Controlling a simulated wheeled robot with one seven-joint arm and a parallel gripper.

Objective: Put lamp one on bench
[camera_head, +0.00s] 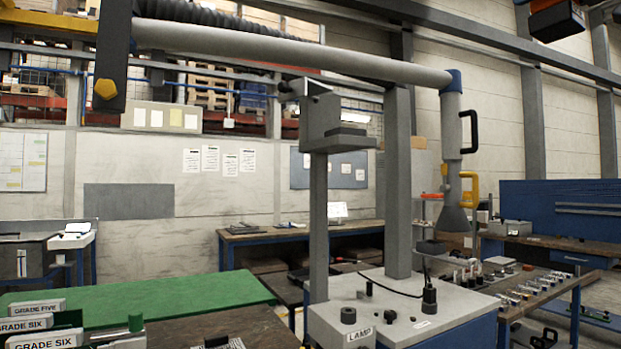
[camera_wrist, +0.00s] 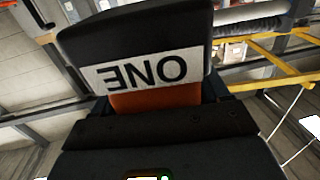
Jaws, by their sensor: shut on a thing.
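In the wrist view a dark block with a white label reading ONE, upside down, fills the upper middle; this is lamp one (camera_wrist: 135,42). An orange part (camera_wrist: 155,98) shows just below the label. My gripper (camera_wrist: 155,112) is shut on the lamp, close in front of the camera; its fingertips are mostly hidden. In the head view I cannot clearly make out my gripper or the lamp. Several benches show there: a brown-topped one (camera_head: 215,325) at front left, one (camera_head: 275,232) at the back wall, and one (camera_head: 545,243) at right. Which is the task's bench is unclear.
A grey stand labelled LAMP (camera_head: 362,334) rises in the centre, with a long overhead tube (camera_head: 290,48) and hood (camera_head: 452,222). A green surface (camera_head: 150,298) at left looks clear. Label holders (camera_head: 38,322) stand front left. Small parts (camera_head: 525,288) crowd the right table.

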